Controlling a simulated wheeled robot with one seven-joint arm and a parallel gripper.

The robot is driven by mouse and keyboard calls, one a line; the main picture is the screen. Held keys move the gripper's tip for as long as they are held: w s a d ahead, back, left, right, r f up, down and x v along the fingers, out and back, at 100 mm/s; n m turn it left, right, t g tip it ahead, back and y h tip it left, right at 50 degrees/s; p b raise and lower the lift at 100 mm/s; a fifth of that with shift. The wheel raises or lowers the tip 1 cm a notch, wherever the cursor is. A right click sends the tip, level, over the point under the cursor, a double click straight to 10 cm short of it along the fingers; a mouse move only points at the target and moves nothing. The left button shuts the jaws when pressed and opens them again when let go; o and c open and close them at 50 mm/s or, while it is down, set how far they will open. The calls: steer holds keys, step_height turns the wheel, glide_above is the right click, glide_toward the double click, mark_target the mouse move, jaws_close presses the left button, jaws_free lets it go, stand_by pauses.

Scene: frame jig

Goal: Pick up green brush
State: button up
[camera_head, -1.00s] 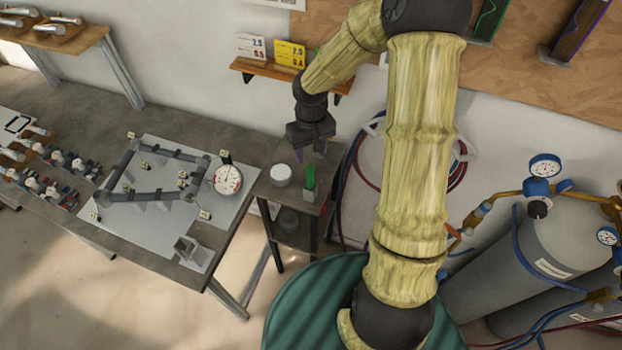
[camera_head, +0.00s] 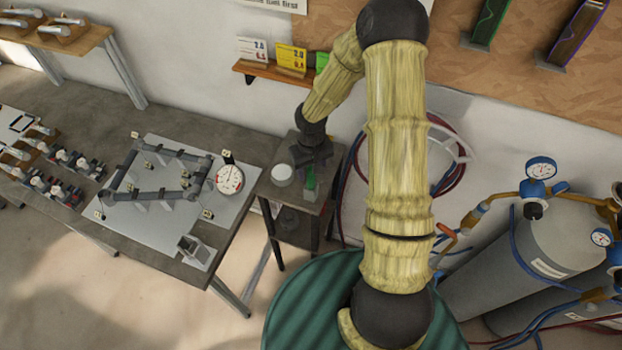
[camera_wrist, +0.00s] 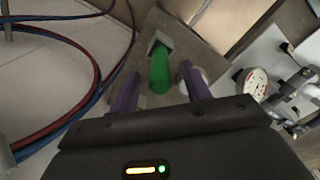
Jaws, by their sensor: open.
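The green brush (camera_head: 310,180) stands upright on the small side stand (camera_head: 292,206), right of a white round container. In the wrist view the green brush (camera_wrist: 159,70) lies between my gripper's two purple fingers, with a grey block-like base at its far end. My gripper (camera_head: 311,165) is right above the brush in the head view and partly hides its top. In the wrist view my gripper (camera_wrist: 155,88) is open, with a gap visible on each side of the brush. I cannot tell how deep the brush sits between the fingers.
The white round container (camera_head: 282,174) stands close left of the brush. A workbench (camera_head: 216,240) with a frame jig and a dial gauge (camera_head: 229,179) is to the left. Red and blue hoses (camera_wrist: 60,30) hang by the wall on the right. Gas cylinders (camera_head: 550,250) stand further right.

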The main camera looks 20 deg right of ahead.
step_height(320, 180, down, 2)
stand_by(0.5)
jaws_close()
